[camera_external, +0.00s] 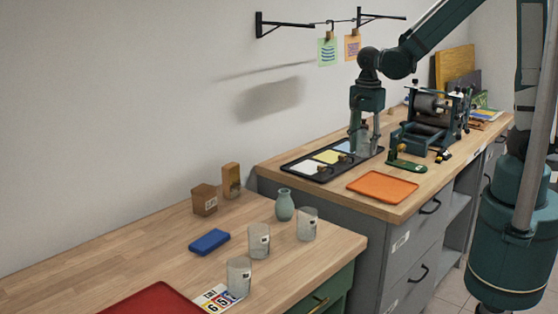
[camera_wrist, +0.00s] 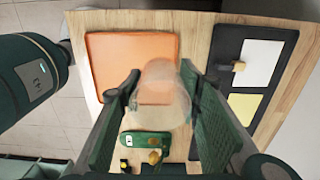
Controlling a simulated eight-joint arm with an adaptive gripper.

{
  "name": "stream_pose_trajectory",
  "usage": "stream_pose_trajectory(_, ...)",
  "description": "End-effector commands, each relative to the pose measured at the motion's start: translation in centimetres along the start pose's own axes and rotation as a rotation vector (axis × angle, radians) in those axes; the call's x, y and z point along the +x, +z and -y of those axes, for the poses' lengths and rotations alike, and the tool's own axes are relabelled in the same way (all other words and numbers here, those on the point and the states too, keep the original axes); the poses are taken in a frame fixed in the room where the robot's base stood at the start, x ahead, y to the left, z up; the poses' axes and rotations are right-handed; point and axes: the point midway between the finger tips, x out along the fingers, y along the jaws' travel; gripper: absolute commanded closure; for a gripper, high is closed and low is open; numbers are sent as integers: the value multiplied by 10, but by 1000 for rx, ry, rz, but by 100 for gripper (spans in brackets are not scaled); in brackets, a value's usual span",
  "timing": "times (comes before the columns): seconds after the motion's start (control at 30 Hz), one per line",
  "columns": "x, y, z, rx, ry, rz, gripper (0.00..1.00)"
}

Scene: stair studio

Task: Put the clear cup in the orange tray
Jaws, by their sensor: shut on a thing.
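My gripper (camera_external: 366,124) is shut on a clear cup (camera_external: 363,143), above the far bench by the black tray. In the wrist view the see-through cup (camera_wrist: 163,95) sits between the two green fingers of my gripper (camera_wrist: 163,110). The orange tray (camera_external: 382,186) lies flat and empty on the far bench, nearer the front edge than the cup. In the wrist view the orange tray (camera_wrist: 108,62) is at upper left, and the cup overlaps its lower right part in the picture. The gap between cup and bench is hard to tell.
A black tray (camera_external: 318,176) holds white and yellow sheets. A green stapler-like tool (camera_external: 406,164) and a roller press (camera_external: 432,120) stand right of the cup. Other clear cups (camera_external: 307,224) and a vase (camera_external: 285,205) stand on the near bench.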

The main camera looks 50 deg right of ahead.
Motion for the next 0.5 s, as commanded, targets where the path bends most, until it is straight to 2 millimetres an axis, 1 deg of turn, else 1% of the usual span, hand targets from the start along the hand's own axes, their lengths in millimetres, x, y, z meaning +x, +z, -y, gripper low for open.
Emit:
stream_pose_trajectory(0.03, 2, -9, -11, 3, 0, 0, 76)
stream_pose_trajectory(0.2, 6, -33, -43, 4, 0, 0, 76)
stream_pose_trajectory(0.4, 11, -52, -71, 3, 0, 0, 76)
stream_pose_trajectory(0.5, 13, -57, -80, 4, 0, 0, 76)
